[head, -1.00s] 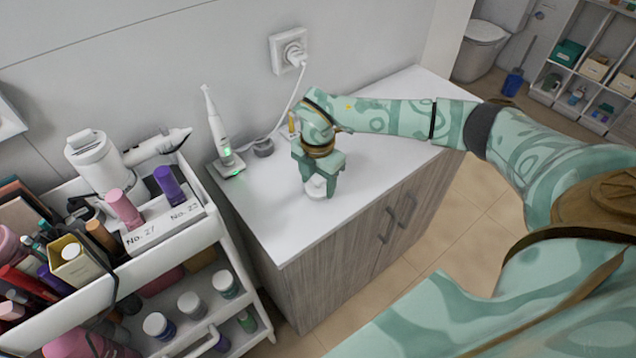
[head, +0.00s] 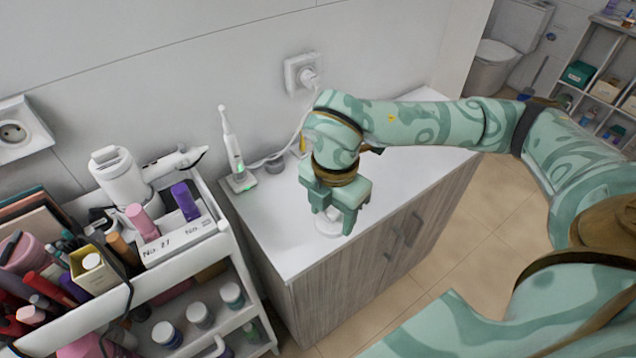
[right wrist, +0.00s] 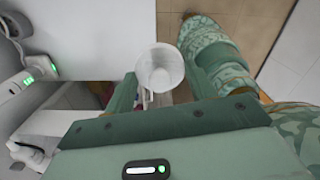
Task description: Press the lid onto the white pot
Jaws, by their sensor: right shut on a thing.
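My right gripper (head: 334,212) points down over the white top of the cabinet, near its front edge. It is shut on a white round piece, which I take to be the lid (right wrist: 161,72). In the right wrist view the lid is a pale disc with a smaller round raised part in its middle, between the two fingers. In the head view a white round shape (head: 326,229) shows at and below the fingertips, partly hidden by them. I cannot tell lid and white pot apart there, or whether they touch. My left gripper is not in view.
An electric toothbrush (head: 232,150) on its charger stands at the back left of the cabinet top (head: 270,225), by a small grey round object (head: 275,164). A crowded cosmetics cart (head: 215,245) stands on the left. The cabinet top right of my gripper is clear.

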